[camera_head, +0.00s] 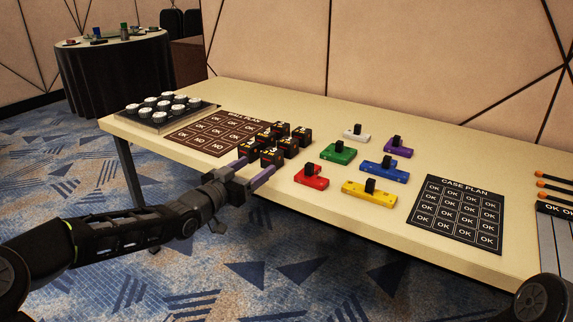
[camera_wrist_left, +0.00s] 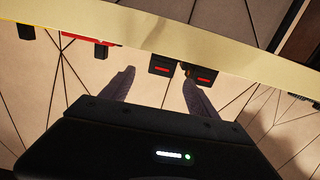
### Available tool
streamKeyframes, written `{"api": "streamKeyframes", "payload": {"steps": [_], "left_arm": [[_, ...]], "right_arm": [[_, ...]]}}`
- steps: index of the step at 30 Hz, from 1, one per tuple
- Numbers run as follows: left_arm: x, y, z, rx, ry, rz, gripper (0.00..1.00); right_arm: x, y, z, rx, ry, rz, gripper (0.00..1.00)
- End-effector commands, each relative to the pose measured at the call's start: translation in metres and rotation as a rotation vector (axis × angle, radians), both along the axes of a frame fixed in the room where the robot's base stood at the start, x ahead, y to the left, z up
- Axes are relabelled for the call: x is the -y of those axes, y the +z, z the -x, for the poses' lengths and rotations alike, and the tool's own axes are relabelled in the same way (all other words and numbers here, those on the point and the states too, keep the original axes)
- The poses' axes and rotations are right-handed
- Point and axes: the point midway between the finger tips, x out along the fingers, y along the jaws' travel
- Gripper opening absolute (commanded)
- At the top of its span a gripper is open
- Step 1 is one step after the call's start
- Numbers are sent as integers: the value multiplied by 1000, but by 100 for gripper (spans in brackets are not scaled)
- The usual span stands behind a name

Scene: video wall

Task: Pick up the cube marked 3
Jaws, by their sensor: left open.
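Two front cubes, one at the left (camera_head: 248,151) and one at the right (camera_head: 271,158), are nearest my gripper. The numbers are too small to read, so I cannot tell which cube is marked 3. My left gripper (camera_head: 257,165) is open and empty, its fingers pointing at these front cubes. In the left wrist view, one cube (camera_wrist_left: 160,66) appears between the fingertips, and another (camera_wrist_left: 195,72) is partly behind the right finger. My right gripper is out of view.
Red (camera_head: 311,178), yellow (camera_head: 369,192), blue, green, white and purple blocks with black knobs stand right of the cubes. A second case plan board (camera_head: 457,214) lies further right. A tray of white-topped pieces (camera_head: 166,110) stands at the table's left end.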

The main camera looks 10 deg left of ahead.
Motion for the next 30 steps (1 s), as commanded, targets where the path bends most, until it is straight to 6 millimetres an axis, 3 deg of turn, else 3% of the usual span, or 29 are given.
{"api": "streamKeyframes", "payload": {"steps": [13, 21, 30], "left_arm": [[-6, 8, -2, 29, 7, -15, 69], [3, 6, -24, 29, 6, -14, 69], [3, 7, -26, 28, 7, -16, 69]], "right_arm": [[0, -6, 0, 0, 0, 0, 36], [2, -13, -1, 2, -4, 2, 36], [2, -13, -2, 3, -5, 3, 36]]}}
